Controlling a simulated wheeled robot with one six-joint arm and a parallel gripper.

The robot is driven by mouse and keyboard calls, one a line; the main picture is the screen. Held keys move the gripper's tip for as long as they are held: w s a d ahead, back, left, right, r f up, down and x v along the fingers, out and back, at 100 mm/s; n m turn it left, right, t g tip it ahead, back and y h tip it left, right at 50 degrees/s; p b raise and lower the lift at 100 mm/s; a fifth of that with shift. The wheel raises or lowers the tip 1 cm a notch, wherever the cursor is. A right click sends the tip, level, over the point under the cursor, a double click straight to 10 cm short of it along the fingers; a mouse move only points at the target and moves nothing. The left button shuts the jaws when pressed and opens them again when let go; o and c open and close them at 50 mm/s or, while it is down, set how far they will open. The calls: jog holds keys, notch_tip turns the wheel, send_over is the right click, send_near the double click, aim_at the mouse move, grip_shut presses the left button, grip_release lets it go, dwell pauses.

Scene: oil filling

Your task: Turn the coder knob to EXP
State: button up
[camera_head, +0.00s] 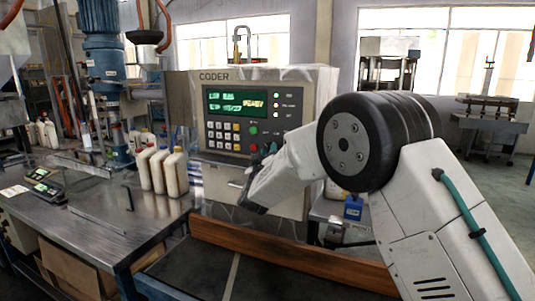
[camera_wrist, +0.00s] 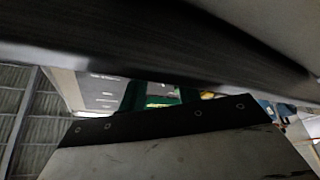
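The coder (camera_head: 298,85) is a grey-beige box with a dark front panel (camera_head: 208,132), at the centre of the head view. Its green display shows two lines of text. The lower line seems to start with EXP, but the small text is hard to read. A keypad, a green button and a red button sit below the display. My gripper (camera_head: 266,152) is close to the lower right of this panel. I cannot make out the knob, which may be hidden by my gripper. In the wrist view, two dark green shapes flank a small yellowish patch; finger gap and contact are unclear.
Several cream bottles (camera_head: 174,172) stand left of the coder on a metal table (camera_head: 95,225). A brown wooden beam (camera_head: 290,258) runs below the coder's front. A small blue object (camera_head: 353,209) is right of the coder. A small scale (camera_head: 45,186) lies at far left.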

jog(key=shift+c, duration=0.3)
grip_shut()
jog(key=shift+m, duration=0.5)
jog(key=m, duration=0.1)
jog(key=m+h, duration=0.1)
jog(key=shift+a+f+m+h, duration=0.15)
jog(key=shift+m+h, duration=0.15)
jog(key=shift+m, duration=0.1)
jog(key=m+h, duration=0.1)
jog(key=m, duration=0.2)
jog(key=m+h, duration=0.2)
jog(key=m, duration=0.1)
jog(key=shift+a+m+h, duration=0.2)
jog(key=shift+m+h, duration=0.1)
jog(key=shift+m, duration=0.1)
jog(key=m+g+h, duration=0.1)
jog(key=m, duration=0.2)
jog(key=m+g+h, duration=0.1)
jog(key=m, duration=0.2)
jog(key=m+g+h, duration=0.1)
jog(key=m+h, duration=0.1)
jog(key=m, duration=0.1)
jog(key=shift+w+a, duration=0.15)
jog(key=shift+a, duration=0.1)
jog(key=shift+m, duration=0.5)
